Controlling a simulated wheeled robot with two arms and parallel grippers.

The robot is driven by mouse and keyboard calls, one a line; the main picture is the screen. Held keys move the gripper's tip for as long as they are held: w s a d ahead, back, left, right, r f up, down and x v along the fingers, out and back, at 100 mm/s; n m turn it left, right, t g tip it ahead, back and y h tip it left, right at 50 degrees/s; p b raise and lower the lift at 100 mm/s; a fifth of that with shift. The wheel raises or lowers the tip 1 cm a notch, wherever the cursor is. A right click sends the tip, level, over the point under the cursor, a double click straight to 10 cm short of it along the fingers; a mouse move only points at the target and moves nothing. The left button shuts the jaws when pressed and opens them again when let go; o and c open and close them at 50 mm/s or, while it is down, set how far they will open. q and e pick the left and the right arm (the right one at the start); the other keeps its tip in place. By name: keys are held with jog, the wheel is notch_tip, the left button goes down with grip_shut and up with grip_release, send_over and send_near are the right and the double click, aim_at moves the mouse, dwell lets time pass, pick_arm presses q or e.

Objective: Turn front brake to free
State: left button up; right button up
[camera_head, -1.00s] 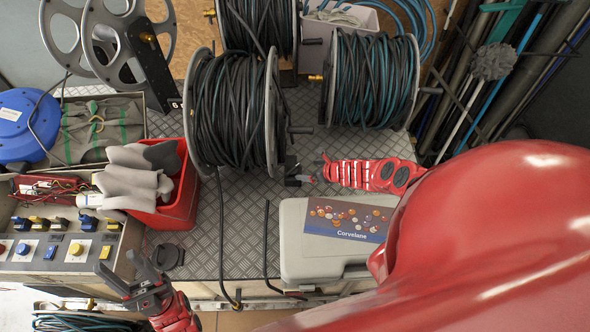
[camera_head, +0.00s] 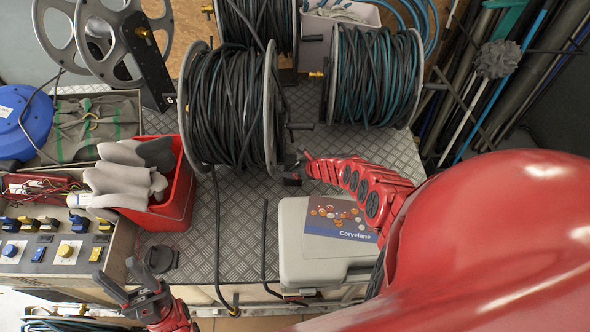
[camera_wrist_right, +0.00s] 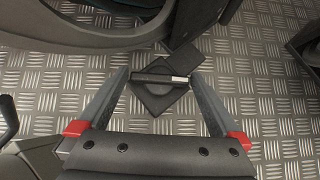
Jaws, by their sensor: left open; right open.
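The front brake (camera_head: 292,180) is a small dark block on the tread-plate floor beside the front cable reel (camera_head: 232,110). In the right wrist view the front brake (camera_wrist_right: 160,94) has a black square base, a round hub and a flat dark lever with a pale tip at its right. My right gripper (camera_wrist_right: 160,82) is open, its fingers on either side of the lever; I cannot tell whether they touch it. In the head view my right gripper (camera_head: 301,167) is by the brake. My left gripper (camera_head: 117,277) is open and empty at the lower left.
A red bin (camera_head: 180,195) with grey gloves stands left of the reel. A grey case (camera_head: 305,255) lies in front of the brake. Another reel (camera_head: 373,80) stands behind right. A control panel (camera_head: 55,250) is at the left.

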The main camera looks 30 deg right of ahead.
jog(key=c, duration=1)
jog(key=shift+d+f+n+y+b, duration=0.15)
jog(key=shift+n+y+b, duration=0.2)
jog(key=shift+b, duration=0.3)
jog(key=n+y+b, duration=0.1)
jog(key=n+b, duration=0.1)
jog(key=b, duration=0.2)
jog(key=f+n+g+y+b, duration=0.1)
jog(key=b, duration=0.2)
jog(key=shift+w+d+n+g+y+b, duration=0.15)
jog(key=shift+w+n+g+y+b, duration=0.1)
jog(key=shift+n+g+b, duration=0.1)
jog(key=n+b, duration=0.1)
jog(key=b, duration=0.4)
jog(key=n+g+y+b, duration=0.1)
jog(key=n+b, duration=0.1)
jog(key=b, duration=0.3)
jog(key=n+g+y+b, duration=0.1)
jog(key=b, duration=0.4)
jog(key=shift+r+n+g, duration=0.25)
jog(key=shift+n, duration=0.15)
jog(key=shift+r+n+g+y+b, duration=0.3)
jog(key=shift+b, duration=0.8)
